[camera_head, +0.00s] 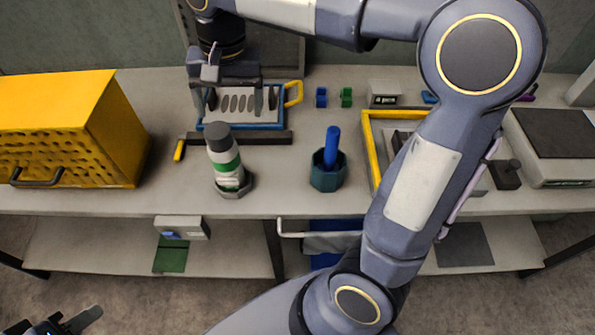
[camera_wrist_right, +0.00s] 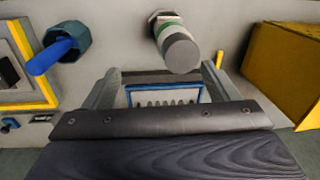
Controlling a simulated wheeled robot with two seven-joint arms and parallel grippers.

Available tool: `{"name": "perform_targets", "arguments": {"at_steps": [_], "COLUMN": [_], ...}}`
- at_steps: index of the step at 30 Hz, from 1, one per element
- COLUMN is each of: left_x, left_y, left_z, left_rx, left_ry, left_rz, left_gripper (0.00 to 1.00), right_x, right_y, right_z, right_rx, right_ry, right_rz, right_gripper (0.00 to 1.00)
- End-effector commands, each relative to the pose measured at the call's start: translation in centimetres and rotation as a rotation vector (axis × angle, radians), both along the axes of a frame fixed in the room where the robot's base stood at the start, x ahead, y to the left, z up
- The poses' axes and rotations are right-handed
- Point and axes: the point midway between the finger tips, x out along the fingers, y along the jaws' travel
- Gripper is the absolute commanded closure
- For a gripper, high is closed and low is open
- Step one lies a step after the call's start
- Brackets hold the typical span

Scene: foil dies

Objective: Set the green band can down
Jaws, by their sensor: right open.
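The green band can (camera_head: 224,160) is a grey and white cylinder with a green band and a dark grey cap. It stands with its base in a grey hexagonal holder (camera_head: 236,190) near the table's front, and it also shows in the right wrist view (camera_wrist_right: 176,42). My right gripper (camera_head: 241,98) is open and empty behind the can, above a blue-framed slotted tray (camera_head: 262,126); its fingers (camera_wrist_right: 160,70) are apart from the can. My left gripper (camera_head: 70,321) is at the bottom left corner, partly cut off, away from the table.
A yellow perforated box (camera_head: 120,130) stands left of the can. A dark teal hexagonal holder (camera_head: 327,180) with a blue-handled tool (camera_head: 332,148) stands to the right. A dark bar (camera_head: 262,138) lies behind the can. My right arm crosses over the table's right half.

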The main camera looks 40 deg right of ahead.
Motion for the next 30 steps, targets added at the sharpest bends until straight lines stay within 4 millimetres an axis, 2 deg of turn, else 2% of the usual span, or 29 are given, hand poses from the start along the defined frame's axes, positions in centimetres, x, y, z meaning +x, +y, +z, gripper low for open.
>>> {"name": "perform_targets", "arguments": {"at_steps": [1,3,6,9,12,15,18,30], "left_x": [0.0,0.0,0.0,0.0,0.0,0.0,0.0,0.0], "left_y": [0.0,0.0,0.0,0.0,0.0,0.0,0.0,0.0], "left_z": [0.0,0.0,0.0,0.0,0.0,0.0,0.0,0.0], "left_rx": [0.000,0.000,0.000,0.000,0.000,0.000,0.000,0.000], "left_ry": [0.000,0.000,0.000,0.000,0.000,0.000,0.000,0.000], "left_rz": [0.000,0.000,0.000,0.000,0.000,0.000,0.000,0.000], "left_gripper": [0.64,0.64,0.64,0.64,0.64,0.64,0.64,0.64], "right_x": [-2.2,-5.3,-9.7,-13.5,-16.2,-17.9,-18.6,-18.8], "right_y": [-1.8,-3.4,-4.9,-5.4,-5.2,-4.9,-4.6,-4.5], "right_z": [0.0,-0.6,-2.1,-4.0,-6.0,-7.5,-8.4,-8.6], "right_rx": [0.037,0.084,0.139,0.167,0.170,0.163,0.156,0.153], "right_ry": [-0.037,-0.097,-0.204,-0.314,-0.407,-0.471,-0.507,-0.516], "right_rz": [0.027,0.087,0.166,0.227,0.272,0.301,0.318,0.327], "right_gripper": [0.19,0.19,0.19,0.19,0.19,0.19,0.19,0.19]}}
